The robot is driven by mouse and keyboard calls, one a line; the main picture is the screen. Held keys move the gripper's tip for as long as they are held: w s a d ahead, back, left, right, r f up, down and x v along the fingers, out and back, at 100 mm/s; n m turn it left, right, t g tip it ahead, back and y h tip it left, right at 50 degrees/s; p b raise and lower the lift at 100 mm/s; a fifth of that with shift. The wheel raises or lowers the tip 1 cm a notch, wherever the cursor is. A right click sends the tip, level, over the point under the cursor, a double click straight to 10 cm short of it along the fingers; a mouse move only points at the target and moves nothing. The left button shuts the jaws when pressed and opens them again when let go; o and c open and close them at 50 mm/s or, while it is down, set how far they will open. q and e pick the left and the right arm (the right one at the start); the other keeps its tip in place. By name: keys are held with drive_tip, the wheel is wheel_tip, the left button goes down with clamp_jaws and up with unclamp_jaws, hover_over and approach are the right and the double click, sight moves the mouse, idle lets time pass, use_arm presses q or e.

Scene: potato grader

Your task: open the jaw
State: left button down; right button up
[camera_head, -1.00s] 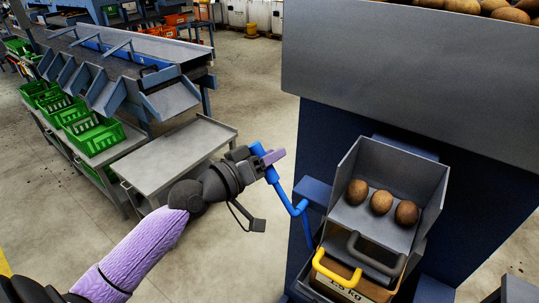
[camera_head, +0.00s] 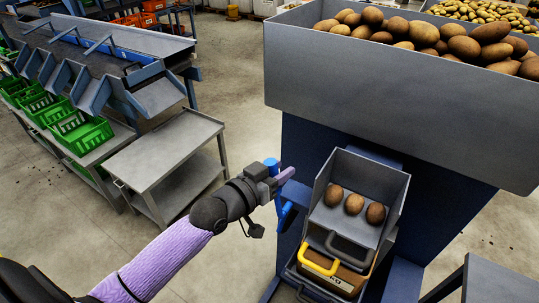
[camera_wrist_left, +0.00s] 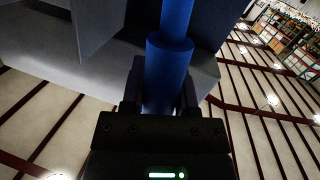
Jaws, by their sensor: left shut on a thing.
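A blue lever (camera_head: 286,214) stands at the left side of the dark blue machine. My left gripper (camera_head: 277,178) is shut on its upper part, and the lever's rounded top shows just above the fingers. In the left wrist view the blue lever (camera_wrist_left: 168,70) runs up from between the two dark fingers. Right of the lever is a grey open tray (camera_head: 394,205) with three brown potatoes (camera_head: 353,204) in a row. My right gripper is not in view.
Below the tray are a dark grey handle (camera_head: 345,252) and a yellow handle (camera_head: 318,264). A large grey hopper (camera_head: 385,95) full of potatoes overhangs at the upper right.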

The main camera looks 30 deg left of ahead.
use_arm(q)
drive_tip(key=shift+d+r+m+p, duration=0.15)
drive_tip(key=shift+d+m+p, duration=0.3)
drive_tip(key=shift+p, duration=0.1)
drive_tip(key=shift+c, duration=1.8)
unclamp_jaws()
drive_tip(key=shift+d, duration=0.15)
drive_tip(key=v, duration=1)
